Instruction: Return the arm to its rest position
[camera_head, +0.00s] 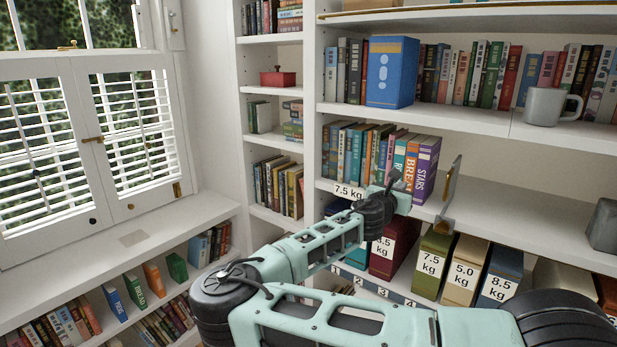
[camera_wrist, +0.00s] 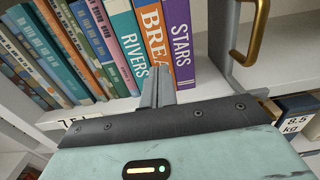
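My arm reaches out from the lower right in the head view, with its teal links stretched toward the bookcase. My gripper (camera_head: 393,177) is at the far end, in front of the middle shelf's row of books. In the wrist view, my gripper's (camera_wrist: 158,84) two grey fingers lie together, with nothing seen between them. Whether the fingertips touch the spines I cannot tell.
A grey mug (camera_head: 545,106) stands on the upper shelf. The middle shelf (camera_head: 520,212) is largely clear to the right.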

